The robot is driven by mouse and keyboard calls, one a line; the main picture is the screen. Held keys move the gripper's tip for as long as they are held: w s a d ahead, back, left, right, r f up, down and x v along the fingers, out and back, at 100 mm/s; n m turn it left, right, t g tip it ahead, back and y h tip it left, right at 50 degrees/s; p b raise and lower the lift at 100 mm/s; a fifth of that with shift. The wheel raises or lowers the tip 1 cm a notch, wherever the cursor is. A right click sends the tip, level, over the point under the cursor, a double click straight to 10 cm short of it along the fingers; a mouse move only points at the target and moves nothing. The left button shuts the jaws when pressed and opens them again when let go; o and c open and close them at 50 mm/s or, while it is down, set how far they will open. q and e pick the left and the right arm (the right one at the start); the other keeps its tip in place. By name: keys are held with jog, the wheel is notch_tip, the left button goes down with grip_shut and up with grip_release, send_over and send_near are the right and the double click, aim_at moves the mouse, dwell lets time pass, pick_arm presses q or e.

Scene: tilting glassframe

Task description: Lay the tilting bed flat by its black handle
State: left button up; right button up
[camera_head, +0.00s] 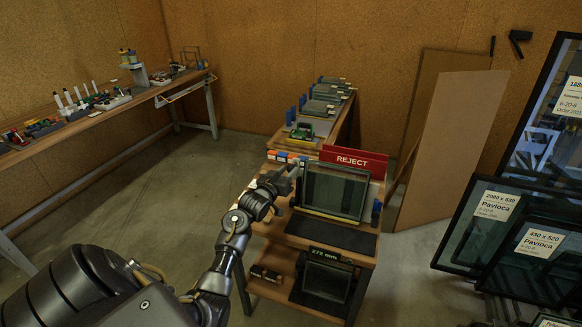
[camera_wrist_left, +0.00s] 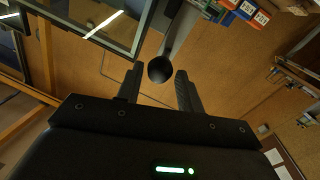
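The tilting bed (camera_head: 335,215) stands tilted up on the wooden bench and carries a dark-framed glass pane (camera_head: 335,190). In the left wrist view the pane's frame (camera_wrist_left: 95,45) shows at the upper left. My left gripper (camera_head: 287,178) is at the left side of the bed, near its upper left edge. In the left wrist view its two fingers (camera_wrist_left: 158,88) are apart, and the round black handle end (camera_wrist_left: 160,69) appears between their tips, with a grey bar behind it. I cannot tell whether the fingers touch it. In the head view the gripper hides the handle. My right gripper is out of view.
A red REJECT sign (camera_head: 353,160) stands behind the bed. A dark mat (camera_head: 330,236) lies in front of it, with a lower shelf holding another frame (camera_head: 326,281). Glass panels (camera_head: 500,225) lean at the right. The floor left of the bench is clear.

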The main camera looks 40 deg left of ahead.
pick_arm(q)
jog(key=shift+w+a, duration=0.2)
jog(key=shift+w, duration=1.2)
grip_shut()
